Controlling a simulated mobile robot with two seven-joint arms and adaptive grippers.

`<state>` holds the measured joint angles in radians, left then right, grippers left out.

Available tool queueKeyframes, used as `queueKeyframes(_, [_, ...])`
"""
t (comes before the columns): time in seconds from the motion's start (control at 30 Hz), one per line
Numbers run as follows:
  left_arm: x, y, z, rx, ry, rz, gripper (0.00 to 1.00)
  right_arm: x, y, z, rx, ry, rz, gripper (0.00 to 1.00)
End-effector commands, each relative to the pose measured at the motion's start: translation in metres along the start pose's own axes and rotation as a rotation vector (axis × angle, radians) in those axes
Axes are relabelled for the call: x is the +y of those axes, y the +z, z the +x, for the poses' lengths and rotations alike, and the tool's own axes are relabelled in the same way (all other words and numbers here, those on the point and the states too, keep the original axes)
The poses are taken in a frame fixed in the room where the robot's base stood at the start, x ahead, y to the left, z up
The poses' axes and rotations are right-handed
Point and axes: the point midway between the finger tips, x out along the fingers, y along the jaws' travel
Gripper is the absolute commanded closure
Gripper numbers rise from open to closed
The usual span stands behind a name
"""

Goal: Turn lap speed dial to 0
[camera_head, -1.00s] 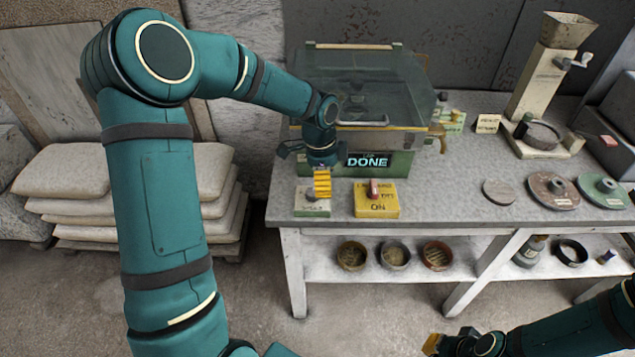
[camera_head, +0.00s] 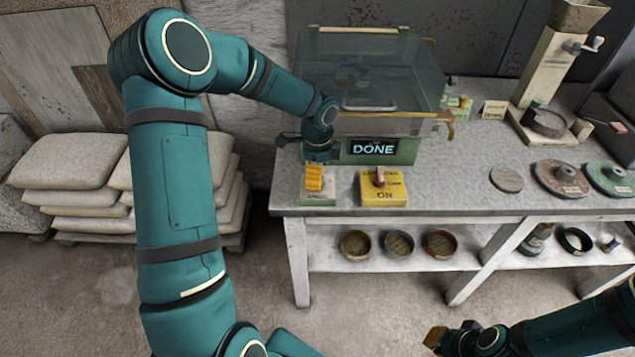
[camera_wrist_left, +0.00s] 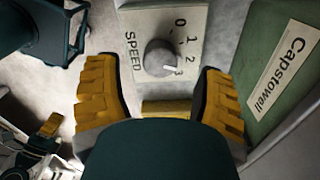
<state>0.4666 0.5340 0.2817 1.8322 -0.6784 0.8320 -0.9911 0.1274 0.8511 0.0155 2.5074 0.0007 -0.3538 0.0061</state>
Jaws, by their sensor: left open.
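The speed dial is a grey round knob (camera_wrist_left: 162,57) on a pale plate (camera_wrist_left: 205,30) lettered SPEED, with numbers 0 to 3. Its white pointer mark lies close to the 3. In the head view its small box (camera_head: 318,202) sits at the table's front left, mostly covered by my left gripper (camera_head: 314,180). In the wrist view my left gripper (camera_wrist_left: 158,90) is open, its yellow fingers apart on either side of the knob, with gaps visible. My right gripper (camera_head: 436,338) is low at the bottom, away from the table; its finger gap is unclear.
A yellow box (camera_head: 383,194) with a red switch stands right of the dial. Behind is a green machine (camera_head: 400,152) with a clear lid and a DONE display. Discs (camera_head: 560,178) lie farther right. Sacks (camera_head: 70,160) are stacked left.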

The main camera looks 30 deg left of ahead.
Motion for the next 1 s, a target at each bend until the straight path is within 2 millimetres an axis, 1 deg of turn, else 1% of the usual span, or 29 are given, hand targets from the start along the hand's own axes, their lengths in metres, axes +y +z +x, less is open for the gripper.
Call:
queueKeyframes(0.03, [0.001, 0.0, 0.01, 0.0, 0.003, 0.001, 0.31, 0.001, 0.001, 0.003, -0.002, 0.0, -0.001, 1.0])
queueKeyframes(0.2, [0.001, 0.0, 0.026, -0.001, 0.002, 0.0, 0.31, 0.002, 0.002, 0.005, -0.005, -0.001, -0.002, 1.0])
queueKeyframes(0.33, [0.0, 0.001, 0.03, 0.0, 0.0, 0.0, 0.31, 0.002, 0.003, 0.005, -0.006, -0.001, -0.002, 1.0])
queueKeyframes(0.57, [0.0, 0.0, 0.03, 0.0, 0.0, 0.0, 0.31, 0.002, 0.003, 0.005, -0.006, -0.001, -0.002, 1.0])
queueKeyframes(0.6, [0.0, 0.0, 0.03, 0.0, 0.0, 0.0, 0.29, 0.002, 0.003, 0.005, -0.006, -0.001, -0.002, 1.0])
queueKeyframes(0.67, [0.0, 0.0, 0.03, 0.0, 0.0, 0.0, 0.5, 0.002, 0.003, 0.005, -0.006, -0.001, -0.002, 1.0])
queueKeyframes(0.7, [0.0, 0.0, 0.03, 0.0, 0.0, 0.0, 0.64, 0.002, 0.003, 0.005, -0.006, -0.001, -0.002, 1.0])
queueKeyframes(0.77, [0.0, 0.0, 0.03, 0.0, 0.0, 0.0, 0.85, 0.002, 0.003, 0.005, -0.006, -0.001, -0.002, 1.0])
queueKeyframes(0.8, [0.0, 0.0, 0.03, 0.0, 0.0, 0.0, 0.99, 0.002, 0.003, 0.005, -0.006, -0.001, -0.002, 1.0])
queueKeyframes(1.0, [0.0, 0.0, 0.03, 0.0, 0.0, -0.004, 1.0, 0.002, 0.003, 0.005, -0.006, -0.001, -0.002, 1.0])
